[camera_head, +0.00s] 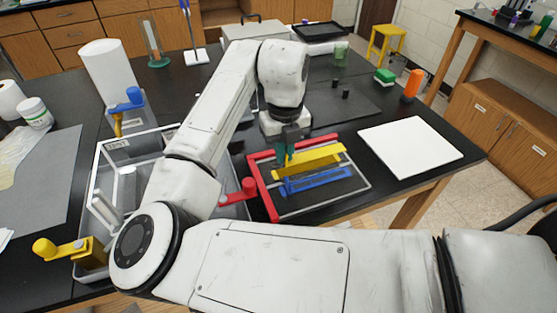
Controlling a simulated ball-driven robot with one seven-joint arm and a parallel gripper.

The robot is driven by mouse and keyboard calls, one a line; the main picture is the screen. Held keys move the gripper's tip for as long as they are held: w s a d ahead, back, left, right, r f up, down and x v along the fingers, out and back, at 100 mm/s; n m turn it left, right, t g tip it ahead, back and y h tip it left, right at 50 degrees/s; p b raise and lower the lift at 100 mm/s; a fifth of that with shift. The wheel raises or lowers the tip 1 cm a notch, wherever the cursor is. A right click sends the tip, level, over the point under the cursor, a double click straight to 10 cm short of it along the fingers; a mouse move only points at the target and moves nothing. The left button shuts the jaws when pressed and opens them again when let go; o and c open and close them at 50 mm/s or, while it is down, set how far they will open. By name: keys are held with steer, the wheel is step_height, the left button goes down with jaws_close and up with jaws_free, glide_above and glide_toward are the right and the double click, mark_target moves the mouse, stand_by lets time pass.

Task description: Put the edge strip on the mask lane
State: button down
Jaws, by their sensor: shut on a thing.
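My gripper (287,153) points down over a flat frame (263,187) with red and grey sides on the black bench. It is shut on a yellow strip (312,161), which I take to be the edge strip, near its left end. The strip runs left to right over the back part of the frame. I cannot tell whether it touches the surface below. A blue strip (318,181) lies just in front of it inside the frame. No marking identifies the mask lane clearly. My arm hides part of the frame's surroundings.
A white board (411,146) lies to the right. A clear-walled tray (98,180) with yellow and blue knobs is at left.

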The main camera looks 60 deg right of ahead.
mark_target(279, 172)
steer(key=shift+w+d+f, duration=0.1)
steer(key=shift+w+f, duration=0.5)
steer(key=shift+f, duration=0.2)
steer(key=shift+w+f+p, duration=0.15)
steer(key=shift+f+p, duration=0.1)
steer(key=shift+f, duration=0.65)
steer(key=shift+w+f+p, duration=0.1)
steer(key=shift+f+p, duration=0.1)
steer(key=shift+f, duration=0.7)
steer(key=shift+f, duration=0.2)
steer(key=c, duration=1.2)
jaws_free()
steer(key=shift+r, duration=0.1)
step_height(279, 172, up, 12)
steer(key=shift+r+b, duration=0.15)
steer(key=shift+b, duration=0.5)
